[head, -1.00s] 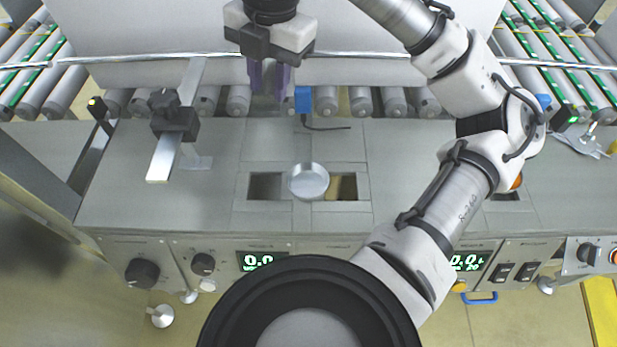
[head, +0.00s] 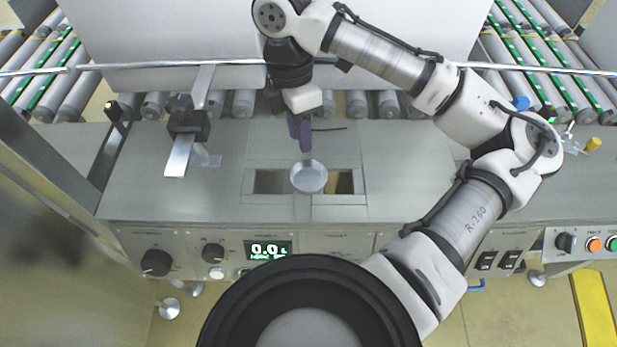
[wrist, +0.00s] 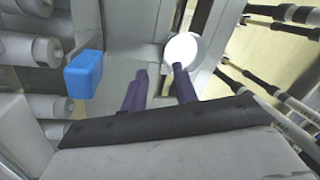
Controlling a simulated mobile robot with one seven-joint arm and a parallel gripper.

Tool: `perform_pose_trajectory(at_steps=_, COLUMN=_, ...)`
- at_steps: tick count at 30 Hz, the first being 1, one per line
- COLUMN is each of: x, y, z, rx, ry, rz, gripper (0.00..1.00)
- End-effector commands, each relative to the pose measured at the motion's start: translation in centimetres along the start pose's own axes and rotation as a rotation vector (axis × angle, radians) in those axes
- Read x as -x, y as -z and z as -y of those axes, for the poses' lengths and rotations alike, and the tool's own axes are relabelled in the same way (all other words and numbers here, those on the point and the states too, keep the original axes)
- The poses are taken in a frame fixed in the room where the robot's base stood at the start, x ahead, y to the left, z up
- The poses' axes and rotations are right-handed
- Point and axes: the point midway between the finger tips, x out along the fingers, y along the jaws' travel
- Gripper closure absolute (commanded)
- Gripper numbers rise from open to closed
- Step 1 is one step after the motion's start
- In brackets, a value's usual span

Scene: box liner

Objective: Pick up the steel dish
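The steel dish (head: 309,178) is a small round shallow dish. It sits on the grey machine top, on the strip between two rectangular openings. My gripper (head: 305,148) has purple fingers and hangs just behind the dish in the head view, with the fingertips close to its far rim. In the wrist view the two fingers (wrist: 160,82) stand apart with nothing between them. There the dish (wrist: 183,49) shows as a pale disc beyond the tip of the right finger. I cannot tell whether a finger touches the dish.
Left and right openings (head: 269,182) flank the dish. A black clamp with a metal bar (head: 187,124) stands at the left. A blue block (wrist: 84,74) is near the fingers in the wrist view. Rollers (head: 243,104) and a rail run behind.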

Motion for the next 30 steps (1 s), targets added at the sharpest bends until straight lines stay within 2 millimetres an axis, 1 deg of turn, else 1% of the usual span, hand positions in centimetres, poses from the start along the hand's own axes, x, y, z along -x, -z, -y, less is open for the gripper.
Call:
perform_pose_trajectory(at_steps=7, x=-3.5, y=0.6, z=0.8, rx=0.001, ry=0.003, rz=0.002, gripper=0.71)
perform_pose_trajectory(at_steps=10, x=-4.6, y=0.6, z=0.8, rx=0.000, ry=0.001, rz=0.001, gripper=0.71)
perform_pose_trajectory(at_steps=13, x=-5.1, y=0.6, z=0.8, rx=0.000, ry=0.001, rz=0.000, gripper=0.71)
perform_pose_trajectory(at_steps=19, x=-5.1, y=0.6, z=0.8, rx=0.001, ry=0.000, rz=0.000, gripper=0.71)
perform_pose_trajectory(at_steps=20, x=-5.1, y=0.6, z=0.8, rx=0.001, ry=0.000, rz=0.000, gripper=0.74)
perform_pose_trajectory(at_steps=26, x=-5.0, y=0.6, z=0.8, rx=0.001, ry=0.000, rz=0.000, gripper=1.00)
perform_pose_trajectory(at_steps=30, x=-5.0, y=0.6, z=0.8, rx=0.001, ry=0.000, rz=0.000, gripper=1.00)
